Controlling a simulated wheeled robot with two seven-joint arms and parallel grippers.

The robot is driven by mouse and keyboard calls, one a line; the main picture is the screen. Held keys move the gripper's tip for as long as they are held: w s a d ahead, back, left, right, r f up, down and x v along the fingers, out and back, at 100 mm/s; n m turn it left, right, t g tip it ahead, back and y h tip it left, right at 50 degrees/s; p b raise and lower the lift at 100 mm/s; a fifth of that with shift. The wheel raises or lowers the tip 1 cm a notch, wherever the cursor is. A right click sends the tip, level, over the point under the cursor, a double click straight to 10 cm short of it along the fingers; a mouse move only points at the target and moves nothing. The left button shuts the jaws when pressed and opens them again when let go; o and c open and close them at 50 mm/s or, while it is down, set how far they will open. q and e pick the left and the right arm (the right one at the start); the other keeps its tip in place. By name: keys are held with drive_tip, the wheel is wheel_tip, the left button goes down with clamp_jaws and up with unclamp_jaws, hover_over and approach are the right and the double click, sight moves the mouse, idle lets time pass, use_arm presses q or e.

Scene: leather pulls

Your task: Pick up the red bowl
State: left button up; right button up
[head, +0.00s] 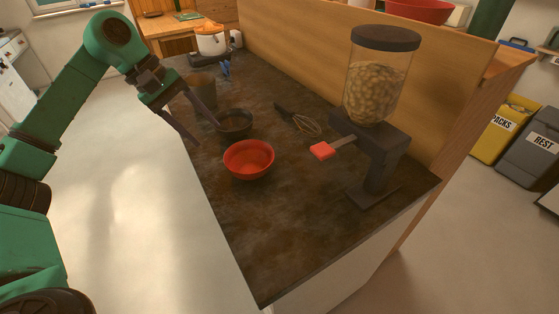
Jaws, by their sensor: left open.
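The red bowl (249,160) stands upright and looks empty on the dark counter (270,228), near its left edge. My left gripper (206,134) reaches in from the upper left. Its two dark fingers are spread apart and hold nothing. It is up and to the left of the red bowl, apart from it. One finger shows in front of or beside the dark bowl (234,123); I cannot tell whether they touch. My right gripper does not show.
A dispenser with a clear jar (376,92) and a red-tipped lever (322,151) stands right of the bowl. A whisk (299,121) lies behind. A dark cup (201,90) and a white-and-orange pot (211,41) stand farther back. The front of the counter is clear.

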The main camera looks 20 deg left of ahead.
use_arm(q)
drive_tip(key=p, duration=0.1)
approach(226, 165)
drive_tip(key=x, duration=0.5)
drive_tip(key=p+x, duration=0.2)
drive_tip(key=x, duration=0.4)
drive_tip(key=shift+s+d, duration=0.1)
drive_tip(key=shift+d, duration=0.05)
drive_tip(key=shift+f, duration=0.15)
drive_tip(key=shift+d, duration=0.1)
clamp_jaws()
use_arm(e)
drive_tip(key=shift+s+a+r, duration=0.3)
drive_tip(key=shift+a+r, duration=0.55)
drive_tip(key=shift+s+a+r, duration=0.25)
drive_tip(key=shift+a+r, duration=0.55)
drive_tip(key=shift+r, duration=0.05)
